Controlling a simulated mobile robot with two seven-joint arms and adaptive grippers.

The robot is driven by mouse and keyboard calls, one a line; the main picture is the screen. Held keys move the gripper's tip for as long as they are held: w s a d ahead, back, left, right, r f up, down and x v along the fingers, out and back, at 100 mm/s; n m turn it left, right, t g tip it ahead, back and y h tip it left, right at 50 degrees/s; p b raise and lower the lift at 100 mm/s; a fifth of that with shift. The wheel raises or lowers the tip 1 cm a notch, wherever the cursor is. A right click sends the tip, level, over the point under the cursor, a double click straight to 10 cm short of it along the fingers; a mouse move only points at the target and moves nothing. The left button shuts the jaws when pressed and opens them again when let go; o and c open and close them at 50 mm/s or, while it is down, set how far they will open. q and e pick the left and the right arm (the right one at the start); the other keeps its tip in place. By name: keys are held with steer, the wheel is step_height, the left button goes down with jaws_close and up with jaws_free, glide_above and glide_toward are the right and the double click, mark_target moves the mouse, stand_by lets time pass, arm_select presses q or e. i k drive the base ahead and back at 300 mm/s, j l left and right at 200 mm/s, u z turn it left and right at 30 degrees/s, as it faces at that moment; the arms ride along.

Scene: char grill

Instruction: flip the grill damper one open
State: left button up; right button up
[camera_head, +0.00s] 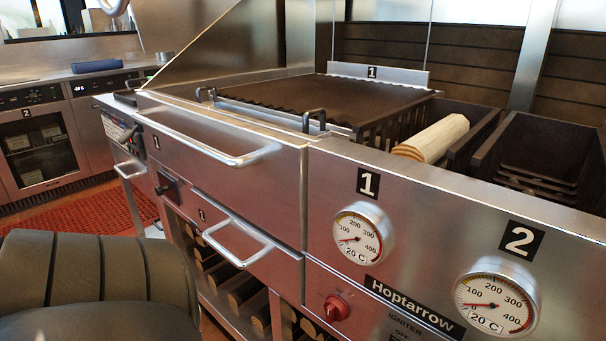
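The steel char grill (420,215) fills the middle and right of the head view. A small dark fitting with a short lever (168,186) sits on its front at the left, below a "1" label (157,142). It may be damper one, but it is too small to tell its position. Another "1" label (201,214) is on the lower drawer front. Gauge one (357,239) and gauge two (492,304) both show 20 C. Neither of my grippers is in view.
An upper bar handle (225,151) and a lower one (240,245) stick out from the grill front. A dark ribbed seat-like shape (95,275) fills the lower left. A red mat (85,217) lies on the floor. A log (432,138) rests in the grill top.

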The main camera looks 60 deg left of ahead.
mark_target(168, 187)
steer(key=u, duration=2.55)
steer(key=i+j+u, duration=0.1)
steer(key=i+j, duration=0.45)
steer(key=i, duration=0.2)
steer(key=i+j+u, duration=0.15)
steer(key=i, duration=0.25)
steer(key=j, duration=0.1)
